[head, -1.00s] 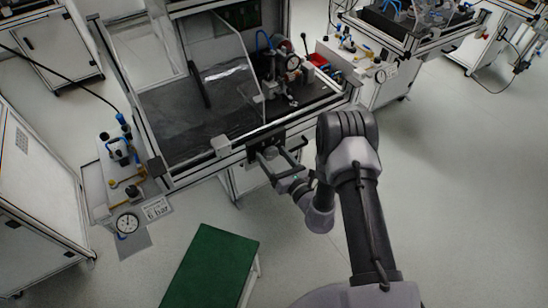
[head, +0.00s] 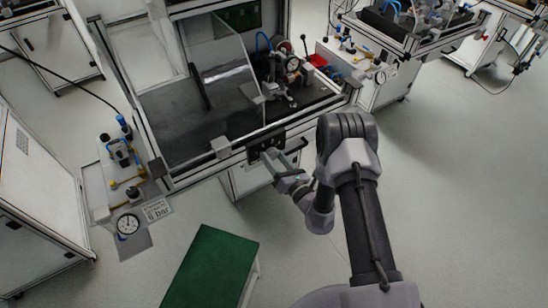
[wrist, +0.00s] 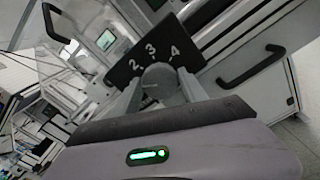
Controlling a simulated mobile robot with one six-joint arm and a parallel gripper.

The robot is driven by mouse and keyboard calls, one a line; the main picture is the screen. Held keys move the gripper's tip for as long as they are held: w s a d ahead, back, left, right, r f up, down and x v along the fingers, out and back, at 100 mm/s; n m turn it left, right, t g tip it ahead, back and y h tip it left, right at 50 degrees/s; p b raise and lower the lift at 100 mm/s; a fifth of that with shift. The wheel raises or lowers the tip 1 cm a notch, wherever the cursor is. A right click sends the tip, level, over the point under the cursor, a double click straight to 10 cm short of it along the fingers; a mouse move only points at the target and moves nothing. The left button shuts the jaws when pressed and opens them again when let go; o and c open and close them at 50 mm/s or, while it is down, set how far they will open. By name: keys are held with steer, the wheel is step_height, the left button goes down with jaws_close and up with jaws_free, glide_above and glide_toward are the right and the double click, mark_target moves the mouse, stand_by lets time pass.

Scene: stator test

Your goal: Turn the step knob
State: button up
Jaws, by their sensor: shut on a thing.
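The step knob (wrist: 160,76) is a round grey knob on a black panel with white numbers 2, 3 and 4 (wrist: 150,50) in the wrist view. My gripper (wrist: 159,88) is shut on the knob, with one finger on each side of it. Which number the knob points to cannot be told. In the head view my gripper (head: 271,161) is at the black panel (head: 262,143) on the front rail of the test station. The knob itself is mostly hidden there.
The station has a clear guard (head: 222,72) above a dark work surface. A grey box (head: 221,147) sits on the front rail left of the panel. A green-topped step (head: 212,268) stands on the floor in front. Floor to the right is clear.

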steer(key=m, duration=0.5)
steer(key=shift+m+p, duration=0.3)
steer(key=shift+m, duration=0.4)
steer(key=o, duration=1.4)
steer(key=shift+d, duration=0.1)
steer(key=p+v, duration=0.3)
steer(key=v, duration=1.4)
steer(key=shift+s+d, duration=0.1)
steer(key=shift+s, duration=0.1)
